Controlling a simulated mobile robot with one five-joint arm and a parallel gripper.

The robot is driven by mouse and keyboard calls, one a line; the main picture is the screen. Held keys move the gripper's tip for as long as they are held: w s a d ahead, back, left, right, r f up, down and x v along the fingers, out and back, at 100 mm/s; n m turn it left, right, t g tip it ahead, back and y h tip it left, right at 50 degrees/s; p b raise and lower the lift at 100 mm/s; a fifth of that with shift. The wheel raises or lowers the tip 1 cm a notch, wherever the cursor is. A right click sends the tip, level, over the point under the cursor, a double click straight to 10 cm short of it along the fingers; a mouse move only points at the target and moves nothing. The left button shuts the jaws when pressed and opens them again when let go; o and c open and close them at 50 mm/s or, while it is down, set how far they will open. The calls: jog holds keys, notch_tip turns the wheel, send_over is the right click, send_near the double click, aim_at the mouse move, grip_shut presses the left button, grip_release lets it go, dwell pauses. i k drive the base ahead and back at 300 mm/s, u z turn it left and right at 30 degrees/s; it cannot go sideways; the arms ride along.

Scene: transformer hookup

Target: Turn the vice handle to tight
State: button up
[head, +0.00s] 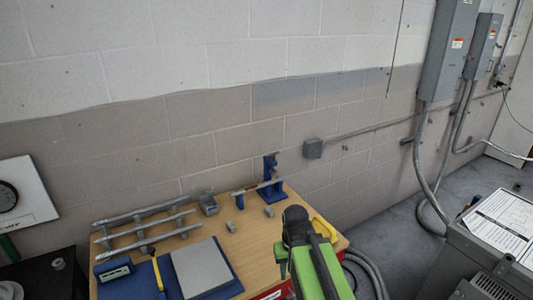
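A blue vice (257,200) stands near the back edge of the wooden workbench, with a taller blue upright at its right. A thin grey bar (258,187) runs across it, slanting slightly up to the right. It may be the vice handle, but it is too small to tell, and so is its tightness. My green arm reaches up from the bottom right. Its dark end, seemingly my gripper (296,220), is over the bench's right part, in front of and right of the vice, and appears apart from it. The fingertips cannot be made out.
The workbench (238,245) holds a grey pipe rack (145,232), a small grey box (208,205), small grey blocks, a grey plate (201,267) on blue and a yellow loop (324,228). A grey cabinet (480,250) stands right; floor lies between.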

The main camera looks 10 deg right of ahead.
aim_at(272, 154)
jog(key=i, duration=0.85)
jog(key=z, duration=0.4)
jog(key=k, duration=0.1)
jog(key=u, duration=2.9)
jog(key=k, duration=1.25)
jog(key=z, duration=0.25)
jog(key=i, duration=0.8)
jog(key=u, duration=0.15)
